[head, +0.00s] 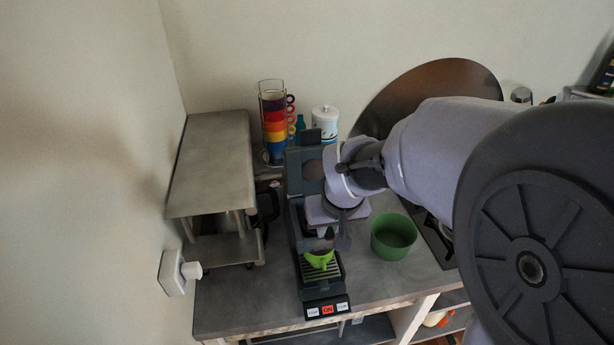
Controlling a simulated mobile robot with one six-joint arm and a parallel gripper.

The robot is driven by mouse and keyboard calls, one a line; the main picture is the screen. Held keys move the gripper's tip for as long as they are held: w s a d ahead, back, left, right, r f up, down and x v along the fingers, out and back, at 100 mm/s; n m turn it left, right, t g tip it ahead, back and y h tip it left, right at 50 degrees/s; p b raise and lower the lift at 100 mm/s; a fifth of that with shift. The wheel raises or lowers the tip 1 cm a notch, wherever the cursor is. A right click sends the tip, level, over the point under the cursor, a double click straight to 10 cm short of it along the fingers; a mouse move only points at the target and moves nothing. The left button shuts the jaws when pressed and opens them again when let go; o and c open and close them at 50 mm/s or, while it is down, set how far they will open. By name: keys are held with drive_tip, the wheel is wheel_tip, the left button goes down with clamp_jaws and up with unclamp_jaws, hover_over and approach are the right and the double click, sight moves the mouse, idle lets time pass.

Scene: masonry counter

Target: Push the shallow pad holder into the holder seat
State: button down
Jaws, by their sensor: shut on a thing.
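A dark coffee pad machine (294,217) stands on the counter, its lid (305,158) raised at the back. My gripper (338,238) points down at the machine's upper front, above and just behind a green cup. It is shut on the shallow pad holder, which is mostly hidden by the gripper and wrist. The holder seat is also hidden behind my gripper, so I cannot tell how far the holder sits in it. The green cup (319,260) stands on the slatted drip tray (322,273) below.
A green bowl (393,238) stands close to the right of the machine. A grey metal shelf (211,160) is at the left. Stacked coloured cups (274,122) and a white canister (324,122) stand behind. A large round dark disc (440,85) leans on the wall.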

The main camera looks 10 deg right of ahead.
drive_tip(key=shift+f+b, duration=1.55)
drive_tip(key=shift+f, duration=0.05)
drive_tip(key=c, duration=1.2)
unclamp_jaws()
drive_tip(key=p+v, duration=0.4)
drive_tip(key=v, duration=1.3)
drive_tip(key=shift+r+p, duration=0.2)
drive_tip(key=shift+p, duration=0.2)
drive_tip(key=shift+s, duration=0.1)
drive_tip(key=s+a+f+m+y+b, duration=0.1)
drive_tip(key=s+a+f+m+b, duration=0.1)
drive_tip(key=s+f+b, duration=0.4)
drive_tip(key=s+a+f+m+t+y+b, duration=0.1)
drive_tip(key=s+a+f+m+b, duration=0.1)
drive_tip(key=s+f+b, duration=0.4)
drive_tip(key=shift+s+f+t+b, duration=0.35)
drive_tip(key=shift+f+b, duration=1.75)
drive_tip(key=shift+f, duration=1.05)
